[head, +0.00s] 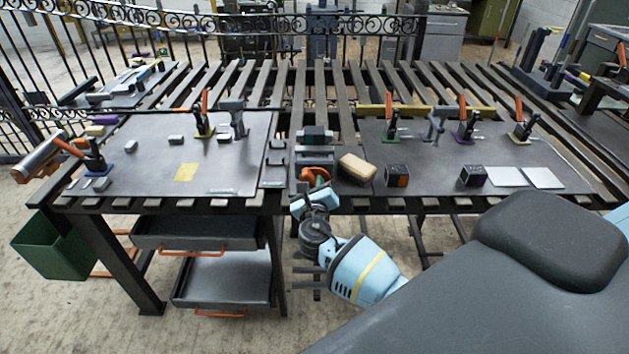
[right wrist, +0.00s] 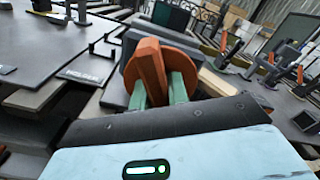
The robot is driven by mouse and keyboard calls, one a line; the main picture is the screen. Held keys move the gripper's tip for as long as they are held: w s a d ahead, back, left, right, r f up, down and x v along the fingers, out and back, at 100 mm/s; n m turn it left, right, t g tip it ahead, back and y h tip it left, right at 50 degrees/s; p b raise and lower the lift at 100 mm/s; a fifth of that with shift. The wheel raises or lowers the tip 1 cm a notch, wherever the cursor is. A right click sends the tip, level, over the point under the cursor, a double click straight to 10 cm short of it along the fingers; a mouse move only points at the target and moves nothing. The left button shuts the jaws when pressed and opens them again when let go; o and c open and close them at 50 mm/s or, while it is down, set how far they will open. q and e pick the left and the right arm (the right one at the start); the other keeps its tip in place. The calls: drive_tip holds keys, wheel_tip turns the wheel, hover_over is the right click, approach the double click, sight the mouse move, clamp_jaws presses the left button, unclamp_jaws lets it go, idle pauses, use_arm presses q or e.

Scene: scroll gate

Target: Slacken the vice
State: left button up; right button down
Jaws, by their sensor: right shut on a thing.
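The vice (head: 315,138) is a dark grey and green block at the front middle of the slatted workbench. Its orange handle (head: 314,174) faces the bench's front edge. My right gripper (head: 317,186) reaches up to the handle from below. In the right wrist view the orange handle (right wrist: 150,70) has a flat upright bar with a round part behind it. The green fingers of my right gripper (right wrist: 160,88) stand on both sides of the bar, shut on it. The vice's dark body (right wrist: 125,55) is partly hidden behind the handle. My left gripper is out of view.
A tan block (head: 357,168) lies just right of the handle, with dark cubes (head: 397,176) beyond it. Toggle clamps with orange levers stand on the plates at both sides. Open drawers (head: 222,278) and a green bin (head: 55,246) are below at left.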

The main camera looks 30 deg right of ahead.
drive_tip(key=shift+w+d+r+n, duration=0.1)
drive_tip(key=shift+w+r+n, duration=0.05)
drive_tip(key=shift+r+n, duration=0.3)
idle(0.3)
drive_tip(key=c, duration=1.6)
unclamp_jaws()
drive_tip(key=shift+f, duration=0.1)
drive_tip(key=shift+o, duration=1.1)
drive_tip(key=shift+f, duration=0.25)
drive_tip(key=shift+s+a+f, duration=0.15)
drive_tip(key=shift+s+a, duration=0.2)
drive_tip(key=shift+s, duration=0.15)
drive_tip(key=shift+v, duration=3.35)
